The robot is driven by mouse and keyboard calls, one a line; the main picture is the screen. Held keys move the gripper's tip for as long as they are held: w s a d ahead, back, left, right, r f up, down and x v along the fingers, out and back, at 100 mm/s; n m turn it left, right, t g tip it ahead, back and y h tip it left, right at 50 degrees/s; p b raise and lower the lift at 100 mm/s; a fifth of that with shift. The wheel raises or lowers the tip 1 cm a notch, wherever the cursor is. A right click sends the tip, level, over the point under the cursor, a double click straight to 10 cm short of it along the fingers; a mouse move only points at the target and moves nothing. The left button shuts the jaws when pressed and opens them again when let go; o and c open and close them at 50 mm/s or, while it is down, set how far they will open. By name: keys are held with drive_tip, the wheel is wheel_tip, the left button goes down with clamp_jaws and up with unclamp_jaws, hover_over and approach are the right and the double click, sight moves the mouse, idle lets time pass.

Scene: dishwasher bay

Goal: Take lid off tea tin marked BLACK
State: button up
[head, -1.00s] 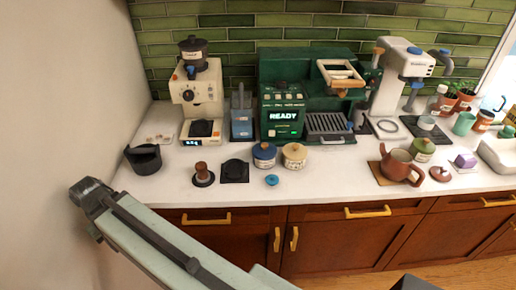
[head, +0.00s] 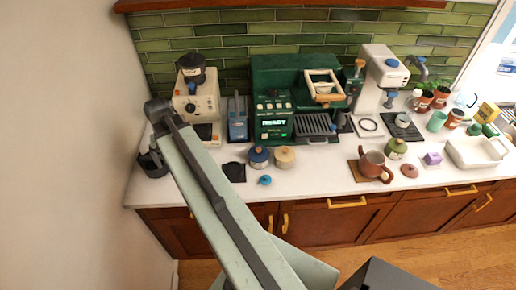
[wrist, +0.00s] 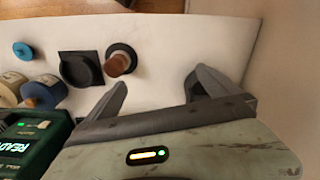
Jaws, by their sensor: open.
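Three lidded tins stand on the counter in the head view: a blue one (head: 258,159), a cream one (head: 285,158) and a green one (head: 396,149) farther right. Their labels are too small to read, so I cannot tell which is marked BLACK. All three lids appear to be on. The blue tin (wrist: 45,95) and part of the cream tin (wrist: 10,88) show at the left of the wrist view. My gripper (wrist: 160,84) is open and empty, with the tins off to the left of its fingers. Its fingers are not clear in the head view.
A black mat (wrist: 80,68) and a wooden-handled tamper (wrist: 119,64) lie near my fingers. A small blue knob-like piece (head: 265,180) is before the tins. A brown teapot (head: 373,165) stands between cream and green tins. The wall is close on the left.

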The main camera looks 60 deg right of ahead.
drive_tip(key=s+d+m, duration=0.5)
drive_tip(key=s+d, duration=0.2)
drive_tip(key=d, duration=0.6)
drive_tip(key=m, duration=0.5)
hover_over(258, 149)
drive_tip(key=shift+s, duration=0.25)
wheel_tip(258, 149, down, 8)
drive_tip(key=b, duration=0.8)
drive_tip(key=shift+w+f, duration=0.1)
drive_tip(key=shift+w, duration=0.05)
drive_tip(key=c, duration=1.2)
drive_tip(key=shift+r, duration=0.2)
drive_tip(key=shift+c, duration=0.2)
